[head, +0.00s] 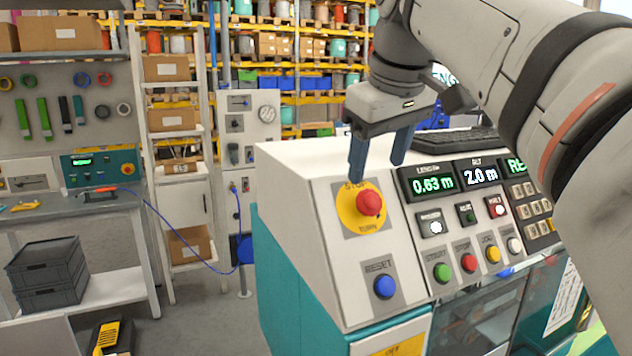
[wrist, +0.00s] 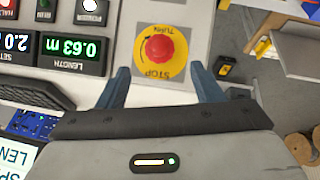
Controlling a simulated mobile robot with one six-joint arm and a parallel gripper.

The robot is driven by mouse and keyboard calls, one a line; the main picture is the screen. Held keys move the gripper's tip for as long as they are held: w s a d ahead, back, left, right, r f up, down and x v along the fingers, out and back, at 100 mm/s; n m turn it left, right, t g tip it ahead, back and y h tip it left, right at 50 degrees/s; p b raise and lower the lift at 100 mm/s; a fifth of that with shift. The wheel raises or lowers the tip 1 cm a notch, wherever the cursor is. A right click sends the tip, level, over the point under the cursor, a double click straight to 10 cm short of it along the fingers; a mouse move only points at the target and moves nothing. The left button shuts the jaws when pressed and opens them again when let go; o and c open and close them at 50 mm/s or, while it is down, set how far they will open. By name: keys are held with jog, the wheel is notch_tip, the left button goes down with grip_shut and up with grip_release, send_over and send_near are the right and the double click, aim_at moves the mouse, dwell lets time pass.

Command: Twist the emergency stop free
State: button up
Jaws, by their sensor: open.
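The emergency stop (head: 369,202) is a red mushroom button on a yellow disc marked STOP and TURN, at the upper left of the sloped control panel. My gripper (head: 376,172) is open and empty, just above and behind the button in the head view, with its blue fingers pointing down. In the wrist view the red button (wrist: 160,48) lies ahead of the two fingertips (wrist: 165,72), roughly midway between them. The fingers appear apart from the button; the exact gap cannot be told.
A blue RESET button (head: 386,286) sits below the stop. To the right are a green START button (head: 442,272), other coloured buttons and a length display (head: 432,184) reading 0.63 m. A keyboard (head: 457,140) lies behind the panel. A workbench and shelves stand at the left.

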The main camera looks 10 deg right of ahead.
aim_at(370, 194)
jog(key=x, duration=0.7)
jog(key=shift+w+f, duration=0.1)
jog(key=shift+w, duration=0.1)
